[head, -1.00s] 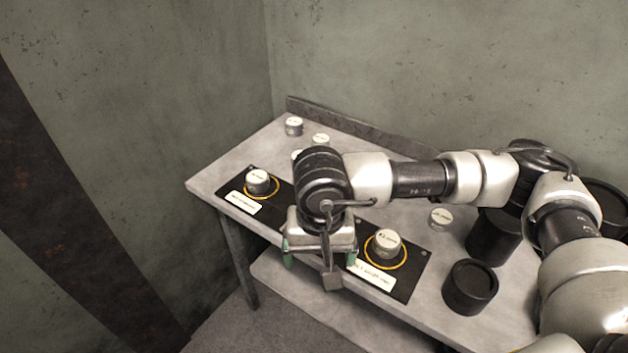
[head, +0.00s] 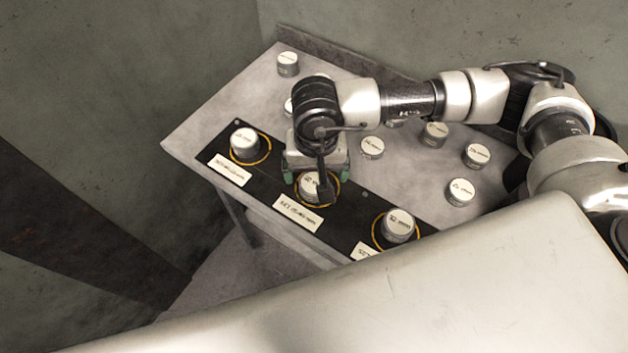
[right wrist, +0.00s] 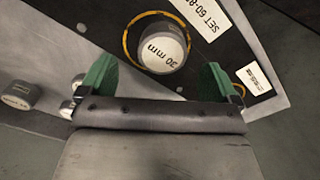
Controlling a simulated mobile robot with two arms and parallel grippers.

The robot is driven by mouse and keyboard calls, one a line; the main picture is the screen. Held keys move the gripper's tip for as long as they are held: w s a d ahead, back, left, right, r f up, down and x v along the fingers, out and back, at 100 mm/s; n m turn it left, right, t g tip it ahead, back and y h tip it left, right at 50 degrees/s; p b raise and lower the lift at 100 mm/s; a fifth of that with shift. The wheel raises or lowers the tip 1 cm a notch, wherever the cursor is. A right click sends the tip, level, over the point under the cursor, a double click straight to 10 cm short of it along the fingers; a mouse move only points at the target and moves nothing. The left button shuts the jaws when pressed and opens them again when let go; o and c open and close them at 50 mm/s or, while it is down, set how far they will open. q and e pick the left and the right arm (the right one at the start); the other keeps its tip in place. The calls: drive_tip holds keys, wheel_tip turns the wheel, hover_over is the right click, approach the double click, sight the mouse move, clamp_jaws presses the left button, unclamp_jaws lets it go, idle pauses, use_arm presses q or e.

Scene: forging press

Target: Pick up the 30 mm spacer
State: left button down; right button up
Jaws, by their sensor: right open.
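The 30 mm spacer (right wrist: 160,50) is a short pale cylinder with "30 mm" on its white top. It stands in a yellow ring on the black strip, and in the head view it looks to be the middle one (head: 307,186), partly covered by a part of my right gripper. My right gripper (head: 317,173) is open over the strip beside this spacer. In the right wrist view, its green-padded fingers (right wrist: 160,82) stand wide apart, with the spacer between and just beyond them, not gripped. My left gripper is not in view.
Another ringed spacer (head: 244,142) stands to the left on the black strip (head: 345,220), and one (head: 398,226) to the right. Several loose spacers stand on the grey table (head: 215,115) behind, one at the back corner (head: 288,64). White labels (head: 298,212) lie along the strip's front.

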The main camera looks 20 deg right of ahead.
sight(313, 181)
drive_tip(key=f, duration=0.1)
drive_tip(key=f+p, duration=0.1)
drive_tip(key=f, duration=0.1)
drive_tip(key=shift+w+a+f, duration=0.15)
drive_tip(key=shift+w+f, duration=0.1)
drive_tip(key=shift+f, duration=0.15)
drive_tip(key=shift+f+p, duration=0.3)
drive_tip(key=shift+f, duration=0.2)
drive_tip(key=shift+c, duration=0.8)
drive_tip(key=c, duration=1.2)
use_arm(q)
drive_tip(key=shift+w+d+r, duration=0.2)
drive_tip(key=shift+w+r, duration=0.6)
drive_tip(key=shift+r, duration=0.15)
use_arm(e)
drive_tip(key=shift+w, duration=0.1)
drive_tip(key=shift+c, duration=0.4)
